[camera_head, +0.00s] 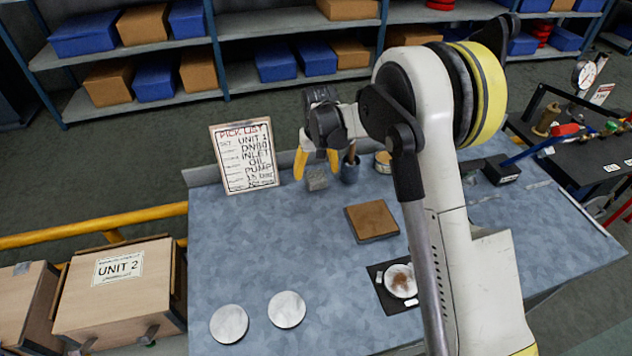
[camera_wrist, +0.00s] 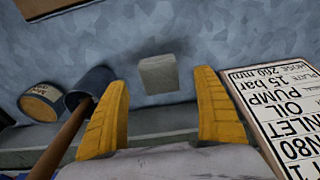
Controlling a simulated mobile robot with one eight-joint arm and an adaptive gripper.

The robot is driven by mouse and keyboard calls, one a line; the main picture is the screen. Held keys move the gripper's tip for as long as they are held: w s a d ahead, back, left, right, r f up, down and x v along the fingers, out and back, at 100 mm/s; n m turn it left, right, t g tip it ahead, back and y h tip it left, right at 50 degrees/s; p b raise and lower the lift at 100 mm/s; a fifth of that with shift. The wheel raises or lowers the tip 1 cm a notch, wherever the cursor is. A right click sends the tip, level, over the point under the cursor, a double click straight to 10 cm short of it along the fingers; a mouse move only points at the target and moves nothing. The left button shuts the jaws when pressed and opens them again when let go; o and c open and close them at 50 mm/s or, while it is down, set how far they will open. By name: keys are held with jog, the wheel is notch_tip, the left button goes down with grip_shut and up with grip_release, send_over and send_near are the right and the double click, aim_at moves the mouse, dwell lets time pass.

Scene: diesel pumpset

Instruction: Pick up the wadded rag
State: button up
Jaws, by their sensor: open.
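No thing reads plainly as a wadded rag. A small grey block-like lump (camera_head: 317,179) stands on the blue-grey bench near its back edge; it also shows in the wrist view (camera_wrist: 158,74), with fairly flat faces. A white rounded thing with a brown stain (camera_head: 401,281) lies on a black mat at the front right of the bench; I cannot tell if it is cloth. My gripper (camera_head: 317,174) has its yellow fingers wide apart and empty. In the wrist view the grey lump lies beyond and between the fingertips, apart from them.
A pick list board (camera_head: 245,158) stands just left of my gripper. A dark blue cup (camera_head: 350,172) with a wooden handle in it and a round tin (camera_head: 383,162) are close on the right. A brown-topped square pad (camera_head: 371,221) and white discs (camera_head: 287,309) lie nearer the front.

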aim_at(316, 175)
jog(key=f+b, duration=0.1)
jog(key=f, duration=0.1)
jog(key=w+f+b, duration=0.1)
jog(key=f, duration=0.1)
jog(key=shift+f, duration=0.4)
jog(key=shift+r, duration=0.1)
jog(key=c, duration=1.2)
jog(key=shift+o, duration=0.2)
notch_tip(316, 175, up, 10)
jog(key=p, duration=0.3)
jog(key=shift+p, duration=0.3)
